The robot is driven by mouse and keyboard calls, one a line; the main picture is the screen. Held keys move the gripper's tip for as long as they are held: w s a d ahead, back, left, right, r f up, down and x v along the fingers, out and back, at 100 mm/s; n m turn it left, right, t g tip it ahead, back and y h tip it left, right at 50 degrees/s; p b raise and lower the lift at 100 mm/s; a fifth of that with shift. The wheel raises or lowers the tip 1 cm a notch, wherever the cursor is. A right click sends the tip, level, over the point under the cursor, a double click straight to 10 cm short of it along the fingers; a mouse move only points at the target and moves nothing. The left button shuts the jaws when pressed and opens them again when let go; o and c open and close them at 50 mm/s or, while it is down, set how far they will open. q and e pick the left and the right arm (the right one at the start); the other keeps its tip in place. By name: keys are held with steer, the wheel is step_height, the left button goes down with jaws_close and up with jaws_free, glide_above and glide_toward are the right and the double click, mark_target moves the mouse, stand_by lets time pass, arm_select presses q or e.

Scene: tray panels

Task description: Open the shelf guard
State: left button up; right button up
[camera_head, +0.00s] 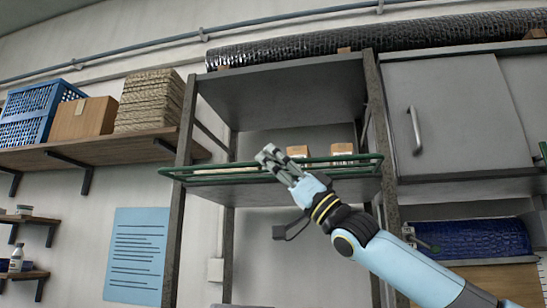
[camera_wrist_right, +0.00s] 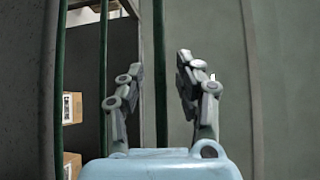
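The shelf guard (camera_head: 200,168) is a green rail frame across the front of the middle shelf of a grey rack. In the right wrist view its rails run upright, and one rail (camera_wrist_right: 160,110) shows between my fingers. My right gripper (camera_head: 268,157) is at the guard, near its middle, in the head view. In the right wrist view the gripper (camera_wrist_right: 160,65) is open, with its two fingers apart on either side of that rail. I cannot tell whether they touch it. The gripper hides part of the guard. My left gripper is not in view.
Small cartons (camera_head: 343,153) stand on the shelf behind the guard. Rack posts (camera_head: 180,190) flank it. A grey cabinet (camera_head: 455,115) is at the right. A wall shelf (camera_head: 100,150) with a blue crate (camera_head: 35,110) and a carton is at the left. The space below the guard looks clear.

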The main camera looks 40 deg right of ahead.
jaws_close()
stand_by(0.4)
steer(key=m+h+b, duration=0.1)
steer(key=b, duration=0.1)
steer(key=r+m+t+h+b, duration=0.1)
steer(key=m+b, duration=0.1)
steer(key=r+m+h+b, duration=0.1)
steer(key=h+b, duration=0.1)
steer(key=shift+m, duration=0.3)
steer(key=shift+w+d+r+m+t+h+p, duration=0.15)
steer(key=shift+r+m+h+p, duration=0.1)
steer(key=shift+r, duration=0.3)
steer(key=shift+d+r+m+t+h+p, duration=0.15)
steer(key=shift+r+h+p, duration=0.1)
steer(key=shift+r, duration=0.3)
steer(key=shift+a+r, duration=0.1)
